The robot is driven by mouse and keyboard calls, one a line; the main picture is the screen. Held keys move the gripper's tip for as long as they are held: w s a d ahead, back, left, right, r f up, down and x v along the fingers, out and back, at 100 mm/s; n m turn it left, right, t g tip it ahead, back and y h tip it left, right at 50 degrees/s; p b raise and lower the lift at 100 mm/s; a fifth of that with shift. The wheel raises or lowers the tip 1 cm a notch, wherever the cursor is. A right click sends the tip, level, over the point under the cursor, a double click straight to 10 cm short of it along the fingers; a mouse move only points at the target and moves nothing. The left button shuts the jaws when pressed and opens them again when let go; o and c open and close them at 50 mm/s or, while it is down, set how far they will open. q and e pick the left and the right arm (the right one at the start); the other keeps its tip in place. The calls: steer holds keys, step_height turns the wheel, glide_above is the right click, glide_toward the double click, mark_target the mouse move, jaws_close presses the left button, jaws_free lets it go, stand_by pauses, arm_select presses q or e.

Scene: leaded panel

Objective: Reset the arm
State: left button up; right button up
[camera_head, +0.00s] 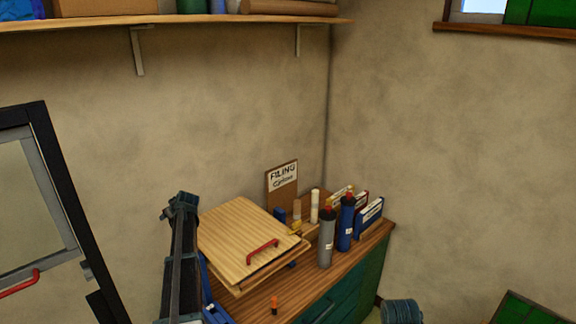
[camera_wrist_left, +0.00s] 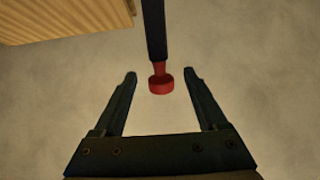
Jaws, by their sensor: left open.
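My left arm rises at the lower left of the head view, beside the wooden lidded box; its gripper (camera_head: 181,205) is at the upper end, but its fingers are hard to make out there. In the left wrist view the left gripper (camera_wrist_left: 160,76) is open, its two dark fingers apart. A red round knob (camera_wrist_left: 160,84) on a black rod shows between and beyond the fingertips; I cannot tell how far away it is or whether it touches anything. Nothing is visibly held. My right gripper is not in view.
A wooden box (camera_head: 240,240) with a red handle (camera_head: 262,251) stands on the workbench (camera_head: 340,278). Grey (camera_head: 326,238) and blue (camera_head: 346,222) bottles and an orange-topped item (camera_head: 274,304) stand nearby. A shelf (camera_head: 110,24) hangs above; a dark-framed door or panel (camera_head: 50,180) is at left.

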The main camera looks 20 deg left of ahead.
arm_select(q)
steer(key=s+d+f+m+h, duration=0.1)
steer(key=d+f+m+h, duration=0.2)
steer(key=d, duration=1.4)
steer(key=s+d+f+m+h, duration=0.2)
steer(key=d+f+m+h, duration=0.1)
steer(key=d, duration=1.5)
steer(key=s+d+f+m+g+h, duration=0.1)
steer(key=s+d+m, duration=0.1)
steer(key=s+d, duration=0.45)
steer(key=s+d+f+m+g+h, duration=0.1)
steer(key=s+d+m, duration=0.25)
steer(key=d, duration=0.65)
steer(key=s+d+f+m+g+h, duration=0.1)
steer(key=s+d+m+h, duration=0.1)
steer(key=s+d, duration=0.45)
steer(key=s+d+f+m+b, duration=0.1)
steer(key=d+f+b, duration=0.3)
steer(key=f+b, duration=0.3)
steer(key=s+d+f+m+g+y+b, duration=0.1)
steer(key=d+f+b, duration=0.3)
steer(key=f+b, duration=0.3)
steer(key=s+d+f+m+b, duration=0.1)
steer(key=d+f+b, duration=0.3)
steer(key=f+b, duration=0.3)
steer(key=shift+s+f+y+b, duration=0.3)
steer(key=shift+s+b, duration=0.1)
steer(key=shift+b, duration=0.25)
steer(key=shift+m, duration=0.25)
